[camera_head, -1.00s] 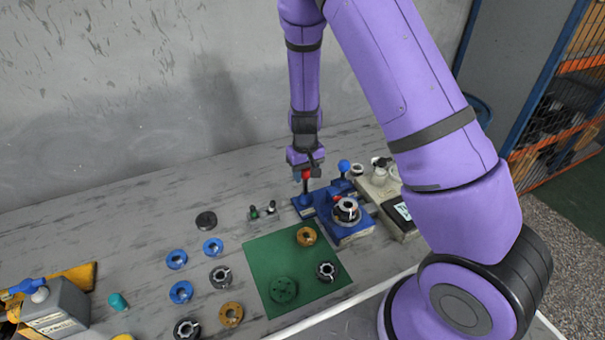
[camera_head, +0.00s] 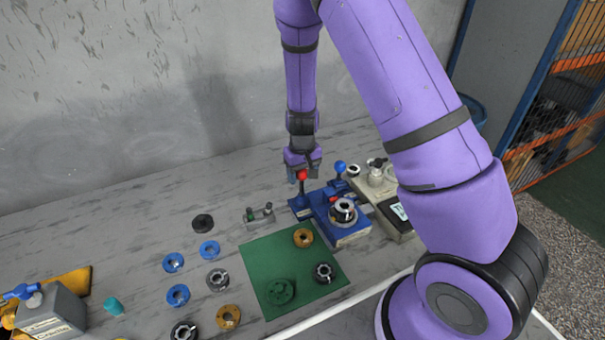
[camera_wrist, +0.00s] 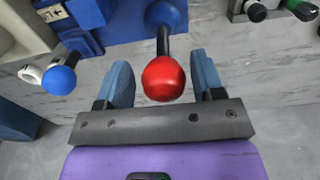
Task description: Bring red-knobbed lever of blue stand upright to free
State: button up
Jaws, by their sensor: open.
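The blue stand (camera_head: 325,206) sits on the bench right of centre, with a ring-shaped part (camera_head: 343,211) on it. Its lever with a red knob (camera_head: 302,175) rises at the stand's left rear and looks near upright in the head view. My gripper (camera_head: 303,172) is at the red knob, pointing down. In the wrist view the red knob (camera_wrist: 163,79) lies between the two open blue fingers, with visible gaps on both sides. The lever's dark shaft runs from the knob to the blue base (camera_wrist: 128,25).
A blue-knobbed lever (camera_head: 340,167) stands close to the right of my gripper, and a pale device (camera_head: 388,205) is beyond it. A green mat (camera_head: 262,262) with several rings lies in front.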

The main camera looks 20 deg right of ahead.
jog(key=shift+a+r, duration=0.1)
jog(key=shift+r, duration=2.9)
jog(key=shift+r, duration=0.1)
jog(key=shift+r, duration=0.35)
jog(key=s+r+t+y, duration=0.1)
jog(key=s+r, duration=0.4)
jog(key=r, duration=0.5)
jog(key=s+r+t+y, duration=0.1)
jog(key=s+r, duration=0.4)
jog(key=r, duration=0.5)
jog(key=s+r+t+h, duration=0.1)
jog(key=s+r, duration=0.4)
jog(key=s, duration=0.4)
jog(key=s+d+r+t+h, duration=0.1)
jog(key=s+r+t, duration=0.1)
jog(key=s+r, duration=0.4)
jog(key=s, duration=0.4)
jog(key=shift+r, duration=0.2)
